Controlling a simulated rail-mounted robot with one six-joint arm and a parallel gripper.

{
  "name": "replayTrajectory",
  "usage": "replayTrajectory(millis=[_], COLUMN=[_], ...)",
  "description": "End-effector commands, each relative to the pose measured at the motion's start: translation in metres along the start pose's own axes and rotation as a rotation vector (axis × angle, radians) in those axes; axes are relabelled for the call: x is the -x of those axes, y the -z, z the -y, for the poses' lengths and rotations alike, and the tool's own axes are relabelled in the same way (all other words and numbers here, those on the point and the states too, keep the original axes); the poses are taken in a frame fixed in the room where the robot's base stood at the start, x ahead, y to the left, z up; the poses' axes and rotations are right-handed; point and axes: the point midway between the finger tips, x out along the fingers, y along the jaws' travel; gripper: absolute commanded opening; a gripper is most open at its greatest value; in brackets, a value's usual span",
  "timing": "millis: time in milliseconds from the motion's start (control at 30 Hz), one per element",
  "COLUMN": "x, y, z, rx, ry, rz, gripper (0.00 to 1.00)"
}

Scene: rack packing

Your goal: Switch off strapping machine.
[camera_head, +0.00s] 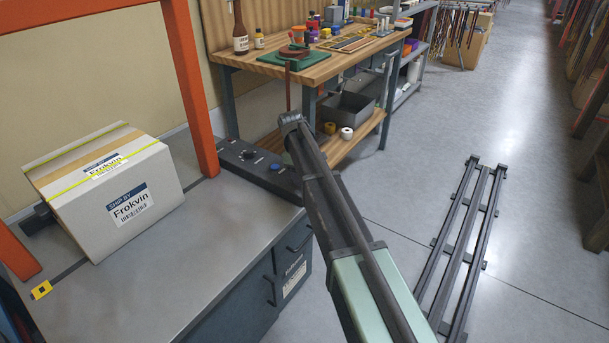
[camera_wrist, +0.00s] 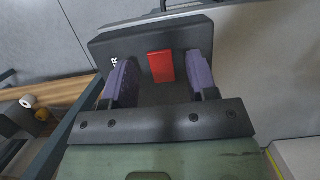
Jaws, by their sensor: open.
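The strapping machine is a grey table (camera_head: 190,245) with an orange frame (camera_head: 190,80) over it. Its dark control panel (camera_head: 240,157) lies along the table's far right edge and carries a blue knob (camera_head: 275,167) and smaller controls. In the wrist view, a red rectangular switch (camera_wrist: 161,66) sits on the dark panel (camera_wrist: 140,44). My gripper (camera_wrist: 160,79) is open above the panel, with one purple finger on each side of the switch and nothing held. Whether the fingertips touch the panel is unclear. In the head view my arm hides the gripper and the panel's right end.
A carton (camera_head: 120,195) with a yellow-green strap stands on the table. Behind the panel is a wooden workbench (camera_head: 330,62) with bottles, tools and a grey bin (camera_head: 346,112). Dark rails (camera_head: 468,240) lie on the floor at right. Open floor (camera_head: 520,130) stretches beyond.

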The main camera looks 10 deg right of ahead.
Motion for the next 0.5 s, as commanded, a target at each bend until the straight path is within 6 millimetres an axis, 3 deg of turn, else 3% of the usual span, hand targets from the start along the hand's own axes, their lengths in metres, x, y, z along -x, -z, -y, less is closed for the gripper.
replayTrajectory(millis=[33, 300, 500], x=[0.018, 0.085, 0.099], y=[-0.002, -0.003, -0.001], z=[0.000, -0.001, 0.000], rx=[0.000, 0.000, 0.000], ry=[0.000, 0.000, 0.000], rz=[0.000, 0.000, 0.000], gripper=[0.53, 0.53, 0.53])
